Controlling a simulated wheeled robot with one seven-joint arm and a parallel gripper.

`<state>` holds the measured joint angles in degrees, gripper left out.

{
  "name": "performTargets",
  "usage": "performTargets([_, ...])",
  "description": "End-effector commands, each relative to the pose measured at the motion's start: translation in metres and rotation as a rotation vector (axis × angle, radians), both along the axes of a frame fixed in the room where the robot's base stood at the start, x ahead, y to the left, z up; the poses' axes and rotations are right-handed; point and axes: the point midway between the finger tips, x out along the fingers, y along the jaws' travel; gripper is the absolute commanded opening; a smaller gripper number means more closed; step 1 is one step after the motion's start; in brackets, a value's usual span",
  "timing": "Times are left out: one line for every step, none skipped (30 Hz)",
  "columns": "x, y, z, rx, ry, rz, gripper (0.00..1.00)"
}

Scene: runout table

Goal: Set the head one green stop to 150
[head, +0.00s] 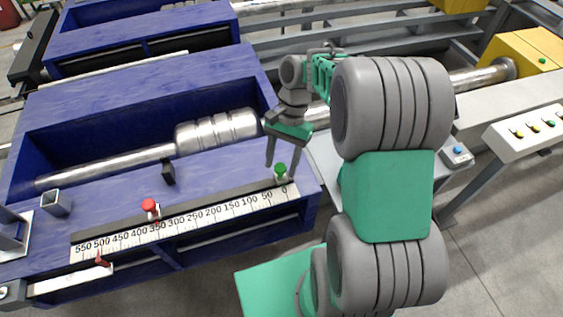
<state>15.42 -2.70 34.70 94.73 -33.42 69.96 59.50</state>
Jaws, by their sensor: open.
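The green stop (280,172) stands on the rail behind the white number scale (200,219), near its right end, just behind the 0 mark. The scale runs from 0 at the right to 550 at the left. A red stop (151,208) stands on the same rail near 350.
A black block (168,172) stands on the blue table (222,171) behind the rail. A square metal tube (56,203) stands at the left. A small red lever (102,259) sits below the scale. A button panel (530,130) is at the far right.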

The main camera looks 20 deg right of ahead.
Motion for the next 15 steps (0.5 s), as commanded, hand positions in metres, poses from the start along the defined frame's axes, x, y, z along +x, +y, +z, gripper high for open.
performTargets([0.0, 0.0, 0.0003, 0.0, 0.0, 0.0, 0.51])
performTargets([0.0, 0.0, 0.0003, 0.0, 0.0, 0.0, 0.51])
performTargets([0.0, 0.0, 0.0003, 0.0, 0.0, 0.0, 0.49])
performTargets([0.0, 0.0, 0.0004, 0.0, 0.0, 0.0, 0.47])
performTargets([0.0, 0.0, 0.0004, 0.0, 0.0, 0.0, 0.45])
performTargets([0.0, 0.0, 0.0004, 0.0, 0.0, 0.0, 0.41])
performTargets([0.0, 0.0, 0.0004, 0.0, 0.0, 0.0, 0.39])
performTargets([0.0, 0.0, 0.0004, 0.0, 0.0, 0.0, 0.36])
performTargets([0.0, 0.0, 0.0004, 0.0, 0.0, 0.0, 0.33])
performTargets([0.0, 0.0, 0.0004, 0.0, 0.0, 0.0, 0.31])
performTargets([0.0001, -0.0001, 0.0005, 0.0, 0.0, 0.0, 0.28])
performTargets([0.0001, -0.0001, 0.0005, 0.0, 0.0, 0.0, 0.25])
performTargets([0.0001, -0.0001, 0.0005, 0.0, 0.0, 0.0, 0.23])
performTargets([0.0, -0.0001, 0.0005, 0.0, 0.0, 0.0, 0.2])
performTargets([0.0, -0.0001, 0.0005, 0.0, 0.0, 0.0, 0.17])
